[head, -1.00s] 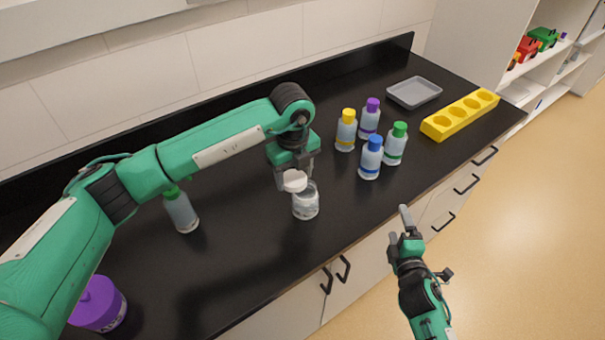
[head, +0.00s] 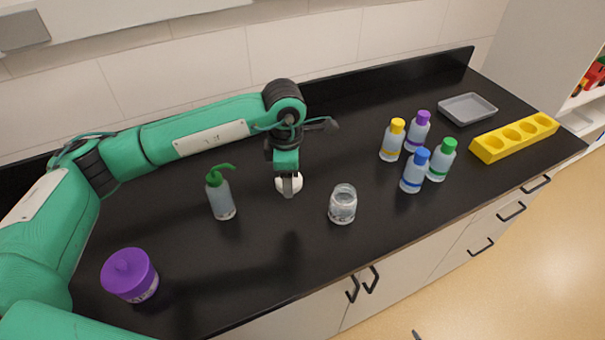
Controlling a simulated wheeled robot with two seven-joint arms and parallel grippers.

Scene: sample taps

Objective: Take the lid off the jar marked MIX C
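A clear glass jar (head: 342,206) stands upright and uncovered on the black counter. I cannot read a MIX C mark on it. My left gripper (head: 289,189) is to the left of this jar, pointing down, its fingers shut on a white lid (head: 281,185). The fingers partly hide the lid, and I cannot tell whether it touches the counter. A purple lidded jar (head: 130,274) stands at the front left; its label is partly turned away and unreadable. Only a grey tip of my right gripper (head: 416,335) shows at the bottom edge.
A green-topped wash bottle (head: 221,197) stands left of my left gripper. Bottles with yellow (head: 392,142), purple (head: 417,132), blue (head: 414,173) and green (head: 440,161) caps cluster at right. Behind are a grey tray (head: 468,109) and a yellow rack (head: 515,139). The counter's front middle is clear.

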